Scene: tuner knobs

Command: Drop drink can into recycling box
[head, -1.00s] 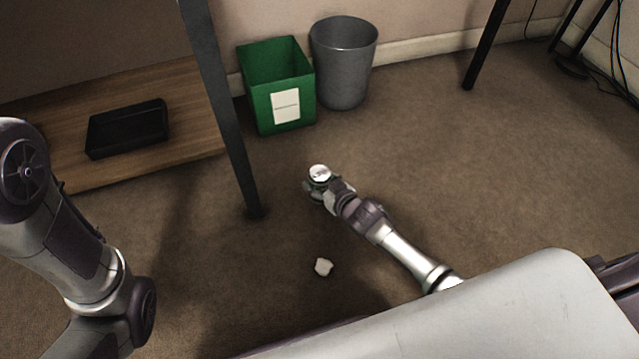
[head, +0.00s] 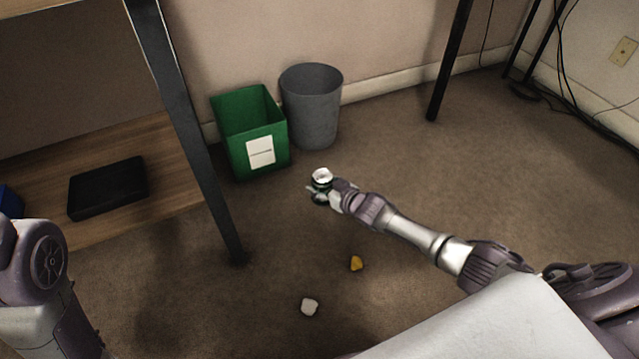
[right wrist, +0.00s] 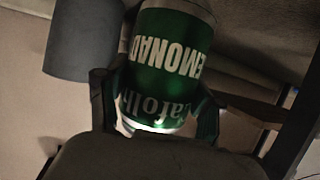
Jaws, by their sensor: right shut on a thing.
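The drink can (head: 321,177) is held upright in my right gripper (head: 320,191), off to the near right of the boxes in the head view. In the right wrist view the can (right wrist: 168,65) is green with white lettering reading LEMONADE, and the gripper's fingers (right wrist: 155,115) close around it. The recycling box (head: 262,152) is the green open-topped box with a white label, standing on the floor against the wall. The can is apart from the box. My left arm shows at the left edge of the head view; its gripper is out of sight.
A grey bin (head: 312,108) stands just right of the green box. A dark desk leg (head: 190,130) rises left of the box. A black device (head: 108,188) lies on a low wooden shelf. White (head: 309,307) and yellow (head: 356,263) scraps lie on the carpet.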

